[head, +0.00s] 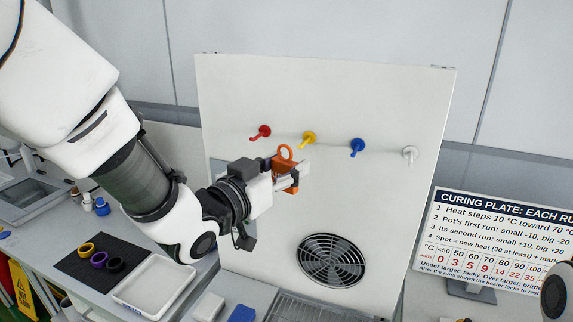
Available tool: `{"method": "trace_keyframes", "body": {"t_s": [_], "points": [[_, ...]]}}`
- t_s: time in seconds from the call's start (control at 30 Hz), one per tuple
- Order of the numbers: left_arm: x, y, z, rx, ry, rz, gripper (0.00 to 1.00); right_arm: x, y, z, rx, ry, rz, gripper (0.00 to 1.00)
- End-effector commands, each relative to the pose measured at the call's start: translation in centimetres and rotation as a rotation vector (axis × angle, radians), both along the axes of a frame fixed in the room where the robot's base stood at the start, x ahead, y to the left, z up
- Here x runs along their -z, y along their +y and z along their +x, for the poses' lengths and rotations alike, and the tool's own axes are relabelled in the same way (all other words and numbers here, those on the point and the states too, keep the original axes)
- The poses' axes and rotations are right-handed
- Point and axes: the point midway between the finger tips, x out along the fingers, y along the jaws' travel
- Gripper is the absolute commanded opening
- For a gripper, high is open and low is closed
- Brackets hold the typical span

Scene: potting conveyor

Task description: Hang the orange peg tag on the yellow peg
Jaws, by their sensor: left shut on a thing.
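The orange peg tag (286,153) is held in my left gripper (287,176), with its ring standing up above the fingers. The gripper is shut on the tag's lower part, which the fingers partly hide. The yellow peg (308,138) sticks out of the white upright panel (330,95), above and slightly right of the tag's ring. In this view the ring and the peg are apart. The yellow peg looks bare. My right gripper is not in view.
A red peg (261,132) is left of the yellow one; a blue peg (357,147) and a white peg (410,154) are to its right. A dark mat (75,262) with yellow, purple and black rings and a white tray (152,287) lie at lower left. A round vent (331,260) is low on the panel.

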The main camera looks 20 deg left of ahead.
Motion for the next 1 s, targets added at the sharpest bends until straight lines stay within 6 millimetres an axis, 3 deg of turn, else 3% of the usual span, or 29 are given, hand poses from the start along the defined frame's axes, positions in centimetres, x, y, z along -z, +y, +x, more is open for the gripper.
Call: {"method": "trace_keyframes", "body": {"t_s": [0.87,1.0], "points": [[0.4,-0.2,6.4,0.0,-0.002,-0.001,0.21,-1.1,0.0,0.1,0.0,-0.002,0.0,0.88],[0.6,-0.2,7.3,-0.001,-0.005,-0.001,0.1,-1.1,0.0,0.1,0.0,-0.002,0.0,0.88]]}}
